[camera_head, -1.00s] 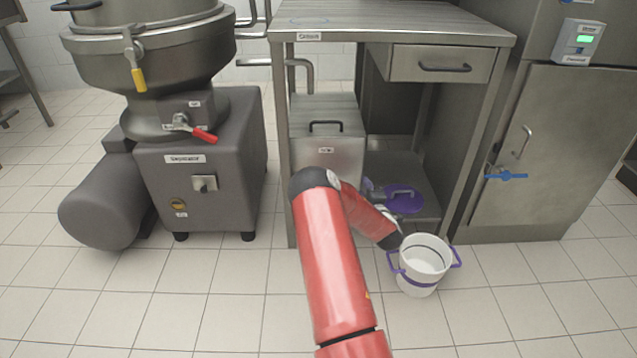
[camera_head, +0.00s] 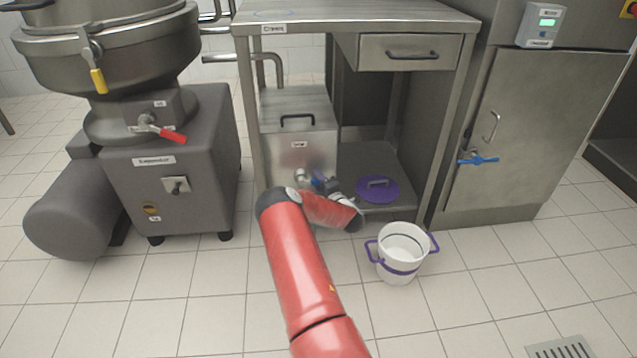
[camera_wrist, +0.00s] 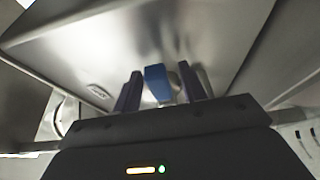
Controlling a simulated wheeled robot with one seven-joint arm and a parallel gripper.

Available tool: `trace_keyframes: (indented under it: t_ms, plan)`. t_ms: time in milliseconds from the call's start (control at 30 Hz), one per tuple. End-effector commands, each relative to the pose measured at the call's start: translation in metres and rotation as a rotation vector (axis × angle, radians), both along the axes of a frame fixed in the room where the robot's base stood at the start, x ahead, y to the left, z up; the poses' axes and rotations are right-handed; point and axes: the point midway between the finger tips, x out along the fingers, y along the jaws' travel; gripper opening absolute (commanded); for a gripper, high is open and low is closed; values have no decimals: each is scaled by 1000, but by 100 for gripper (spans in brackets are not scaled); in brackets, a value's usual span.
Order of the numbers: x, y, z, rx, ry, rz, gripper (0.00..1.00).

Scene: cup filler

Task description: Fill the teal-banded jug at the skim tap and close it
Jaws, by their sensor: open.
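A white bucket-like jug (camera_head: 400,262) stands upright and open on the floor; its band and side handles look purple, not teal. I see no teal-banded jug. A purple lid (camera_head: 377,187) with a handle lies on the low shelf. A tap with a blue handle (camera_head: 320,182) sits on the front of the steel tank (camera_head: 285,150) under the table; its label is too small to read surely. My gripper (camera_wrist: 160,72) is at this tap. In the wrist view its open jaws stand either side of the blue handle (camera_wrist: 156,88), without clear contact.
A steel cabinet (camera_head: 515,130) at the right has another blue-handled tap (camera_head: 478,160). A grey machine (camera_head: 180,190) with a red-handled valve (camera_head: 165,132) stands at the left. A drawer (camera_head: 408,52) is shut under the tabletop.

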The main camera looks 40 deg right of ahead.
Motion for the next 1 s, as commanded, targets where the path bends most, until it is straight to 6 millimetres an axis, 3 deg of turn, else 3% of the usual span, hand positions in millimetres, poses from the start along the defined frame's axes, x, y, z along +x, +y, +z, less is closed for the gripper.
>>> trace_keyframes:
  t_ms: [200, 500, 767, 1000]
  plan:
    - [0, 0, 0, 0, 0, 0, 39]
    - [0, 0, 0, 1, 0, 0, 0]
    - [0, 0, 2, -20, 12, 0, 0]
    - [3, 4, 20, -295, 179, 1, 0]
